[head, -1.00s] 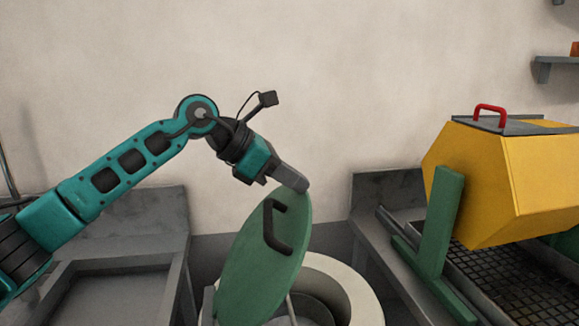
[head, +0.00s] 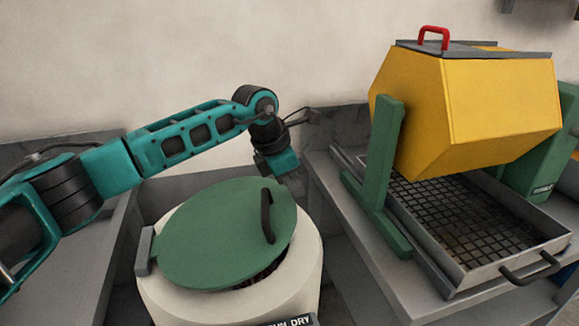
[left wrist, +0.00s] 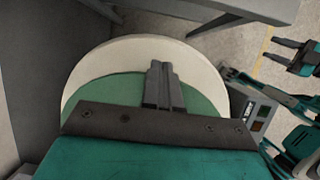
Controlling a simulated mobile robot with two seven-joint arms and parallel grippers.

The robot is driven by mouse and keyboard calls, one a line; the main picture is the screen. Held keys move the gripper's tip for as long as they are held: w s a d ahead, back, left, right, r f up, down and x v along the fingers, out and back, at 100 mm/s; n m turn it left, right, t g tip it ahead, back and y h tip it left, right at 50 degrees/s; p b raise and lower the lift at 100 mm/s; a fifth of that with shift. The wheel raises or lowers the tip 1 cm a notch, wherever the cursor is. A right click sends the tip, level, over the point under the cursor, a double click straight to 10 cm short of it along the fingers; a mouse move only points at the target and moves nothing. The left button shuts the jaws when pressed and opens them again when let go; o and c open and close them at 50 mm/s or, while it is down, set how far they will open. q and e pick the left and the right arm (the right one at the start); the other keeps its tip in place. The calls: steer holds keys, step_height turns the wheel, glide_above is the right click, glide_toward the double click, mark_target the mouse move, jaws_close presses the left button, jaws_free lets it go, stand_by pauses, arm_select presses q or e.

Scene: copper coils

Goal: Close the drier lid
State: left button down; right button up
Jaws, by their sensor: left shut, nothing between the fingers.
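The drier is a cream drum (head: 185,290) with a round green lid (head: 205,235) hinged at its left. The lid lies low and slightly tilted over the drum, and a dark gap shows under its front right edge. A black handle (head: 266,215) stands on the lid. My left gripper (head: 296,180) is behind the lid's far right edge, its fingers partly hidden. In the left wrist view its shut, empty fingers (left wrist: 163,85) appear over the green lid (left wrist: 110,92) and cream rim. My right gripper (left wrist: 270,49) shows at the right of that view, fingers apart.
A yellow tumbler (head: 470,110) with a red handle stands on green supports at the right, above a mesh tray (head: 450,215). Grey benches flank the drier on both sides. The drier's label panel (left wrist: 258,115) shows in the left wrist view.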

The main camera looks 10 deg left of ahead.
arm_select(q)
steer(key=b+x, duration=0.1)
steer(key=x, duration=0.2)
steer(key=shift+s+a+f, duration=0.1)
steer(key=shift+s+a, duration=0.05)
steer(key=shift+f, duration=0.35)
steer(key=shift+f+b, duration=0.35)
steer(key=shift+f, duration=0.05)
arm_select(e)
steer(key=shift+w+a+f+y, duration=0.3)
steer(key=shift+w+a+f, duration=0.1)
steer(key=shift+f, duration=0.1)
arm_select(q)
steer(key=shift+d, duration=0.2)
